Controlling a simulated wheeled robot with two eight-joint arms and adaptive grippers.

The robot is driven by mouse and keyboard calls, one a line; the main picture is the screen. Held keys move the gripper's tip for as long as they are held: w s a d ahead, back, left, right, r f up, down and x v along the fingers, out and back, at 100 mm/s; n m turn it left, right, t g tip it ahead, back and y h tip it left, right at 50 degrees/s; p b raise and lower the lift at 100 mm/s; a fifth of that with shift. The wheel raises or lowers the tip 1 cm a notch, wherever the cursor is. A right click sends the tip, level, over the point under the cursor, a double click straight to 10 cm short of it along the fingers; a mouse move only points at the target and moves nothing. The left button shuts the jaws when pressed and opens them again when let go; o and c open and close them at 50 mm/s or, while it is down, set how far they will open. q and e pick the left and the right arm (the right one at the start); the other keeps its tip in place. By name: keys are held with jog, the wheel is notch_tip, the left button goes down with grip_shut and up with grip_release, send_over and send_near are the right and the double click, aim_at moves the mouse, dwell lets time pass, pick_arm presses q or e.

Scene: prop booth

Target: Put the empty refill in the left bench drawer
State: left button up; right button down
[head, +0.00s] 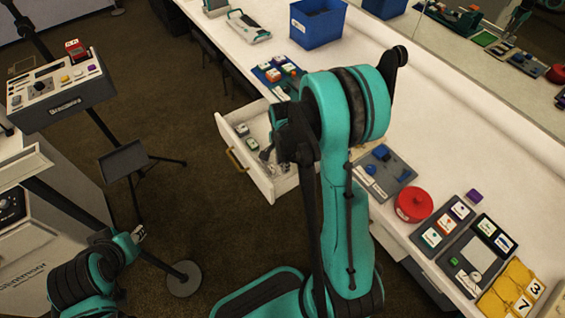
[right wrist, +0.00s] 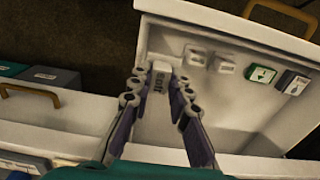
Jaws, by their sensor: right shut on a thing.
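The left bench drawer (head: 263,186) is pulled open from the white bench, with a brass handle (head: 234,161) on its front. It also shows in the right wrist view (right wrist: 240,125). My right gripper (right wrist: 160,78) is shut on the refill (right wrist: 161,68), a small pale block with dark lettering. In the right wrist view the refill overlaps the drawer interior; its height above the floor of the drawer is unclear. In the head view my arm mostly hides the right gripper (head: 268,155). My left gripper (head: 138,234) is low at the left, away from the bench, its fingers too small to judge.
Several small blocks lie in the drawer, including a green one (right wrist: 261,76) and a dark-topped one (right wrist: 291,83). A control box (head: 58,100) stands left.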

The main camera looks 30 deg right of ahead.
notch_tip(320, 180, down, 3)
jog(key=shift+f+b, duration=0.1)
jog(key=shift+b, duration=1)
jog(key=shift+f+b, duration=0.4)
jog(key=shift+f, duration=0.4)
jog(key=shift+s+f, duration=0.1)
jog(key=shift+f, duration=2.25)
jog(key=shift+s, duration=0.2)
